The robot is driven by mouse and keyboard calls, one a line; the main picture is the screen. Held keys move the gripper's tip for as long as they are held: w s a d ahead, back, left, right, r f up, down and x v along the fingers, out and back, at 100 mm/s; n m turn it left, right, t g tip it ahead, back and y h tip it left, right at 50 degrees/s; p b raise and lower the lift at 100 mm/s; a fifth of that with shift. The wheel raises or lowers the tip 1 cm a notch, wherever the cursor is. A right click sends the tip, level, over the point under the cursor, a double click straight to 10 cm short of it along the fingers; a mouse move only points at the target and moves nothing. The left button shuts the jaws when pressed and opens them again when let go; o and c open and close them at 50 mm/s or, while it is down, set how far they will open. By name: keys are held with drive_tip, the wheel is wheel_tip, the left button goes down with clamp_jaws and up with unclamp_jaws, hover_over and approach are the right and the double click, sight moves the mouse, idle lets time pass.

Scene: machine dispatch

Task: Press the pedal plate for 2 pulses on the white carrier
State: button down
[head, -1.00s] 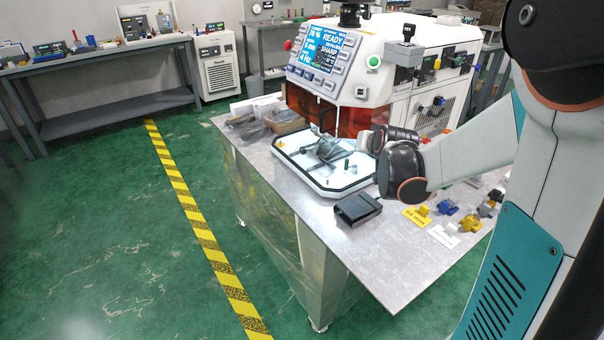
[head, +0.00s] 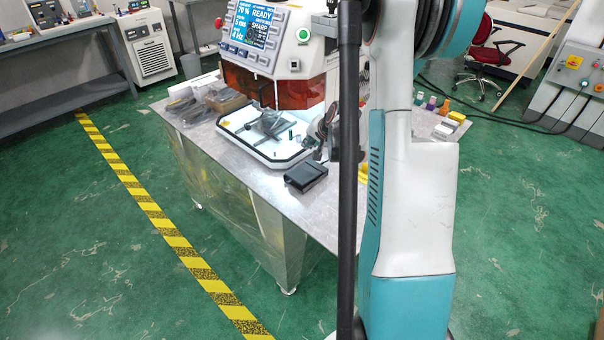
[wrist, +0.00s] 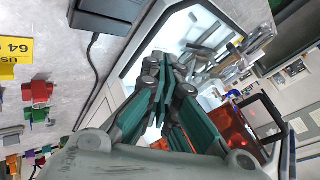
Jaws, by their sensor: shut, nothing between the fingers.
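The pedal plate is a black, low box (head: 305,176) on the metal table, in front of the machine. In the wrist view a black box (wrist: 104,16) with a cable lies at the top. A white plate with a dark rim (head: 270,154) lies behind it and bears a grey fixture; I cannot tell if this plate is the white carrier. It also shows in the wrist view (wrist: 172,33). My gripper (wrist: 168,68) is shut and empty, its fingertips seen against the white plate's edge; I cannot tell their height.
The machine's screen (head: 252,25) reads READY, above an orange window (head: 262,88). Clear bags and a box (head: 222,100) lie at the table's left. Small coloured blocks (head: 443,108) stand right of my arm. A yellow label (wrist: 14,48) lies near the cable.

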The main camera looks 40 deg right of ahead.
sight(307, 172)
drive_tip(key=shift+a+f+b, duration=0.15)
drive_tip(key=shift+f+b, duration=0.8)
drive_tip(key=shift+f, duration=0.5)
drive_tip(key=shift+a+f+b, duration=0.15)
drive_tip(key=shift+f+b, duration=0.85)
drive_tip(key=shift+f, duration=0.45)
drive_tip(key=shift+a+f+b, duration=0.15)
drive_tip(key=shift+f+b, duration=0.8)
drive_tip(key=shift+f, duration=0.5)
drive_tip(key=shift+f+b, duration=0.4)
drive_tip(key=shift+b, duration=0.1)
drive_tip(key=shift+a+f+b, duration=0.1)
drive_tip(key=shift+f+b, duration=0.45)
drive_tip(key=shift+f, duration=0.1)
drive_tip(key=shift+r, duration=0.1)
drive_tip(key=shift+r+p, duration=0.65)
drive_tip(key=shift+r, duration=0.35)
drive_tip(key=shift+d+r+p, duration=0.2)
drive_tip(key=shift+r+p, duration=0.6)
drive_tip(key=shift+r, duration=0.45)
drive_tip(key=shift+d+r+p, duration=0.2)
drive_tip(key=shift+r+p, duration=0.55)
drive_tip(key=shift+r, duration=0.45)
